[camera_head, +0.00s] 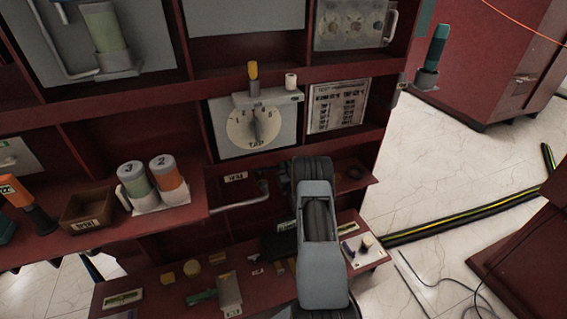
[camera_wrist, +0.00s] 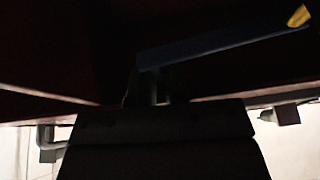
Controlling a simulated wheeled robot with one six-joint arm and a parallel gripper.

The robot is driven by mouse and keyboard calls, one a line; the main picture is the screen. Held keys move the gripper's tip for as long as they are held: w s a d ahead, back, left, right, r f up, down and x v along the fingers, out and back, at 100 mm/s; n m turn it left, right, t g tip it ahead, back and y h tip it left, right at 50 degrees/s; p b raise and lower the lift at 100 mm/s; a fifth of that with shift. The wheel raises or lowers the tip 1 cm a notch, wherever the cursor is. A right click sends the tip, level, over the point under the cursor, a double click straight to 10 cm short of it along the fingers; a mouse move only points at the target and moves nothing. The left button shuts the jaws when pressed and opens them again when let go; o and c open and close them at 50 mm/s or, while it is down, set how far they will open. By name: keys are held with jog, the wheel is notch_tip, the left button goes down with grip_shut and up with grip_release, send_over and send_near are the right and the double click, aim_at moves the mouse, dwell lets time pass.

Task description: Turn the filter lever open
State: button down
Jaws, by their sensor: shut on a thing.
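A long blue bar with a yellow tip, which looks like the filter lever (camera_wrist: 225,42), crosses the upper part of the wrist view. It slants up to the right under a dark shelf. My gripper (camera_wrist: 154,88) shows dark below it, its jaws shut at the bar's left end. The view is very dark, so the exact contact of the fingers is hard to see. In the head view my arm covers the gripper and the lever, in the shelf bay below the tap dial (camera_head: 254,128).
A bent grey pipe (camera_head: 240,204) runs left of my arm. The lower shelf (camera_head: 150,282) holds several small parts, with a white block with knobs (camera_head: 362,250) at right. A cup holder (camera_head: 160,200) and a brown box (camera_head: 88,209) stand left. Black hoses lie on the floor at right.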

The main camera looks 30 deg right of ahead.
jog(key=c, duration=1.1)
grip_release()
jog(key=shift+c, duration=0.2)
jog(key=shift+s, duration=0.15)
jog(key=p+v, duration=0.1)
jog(key=v, duration=1.2)
jog(key=shift+s+a+f, duration=0.2)
jog(key=shift+s, duration=0.05)
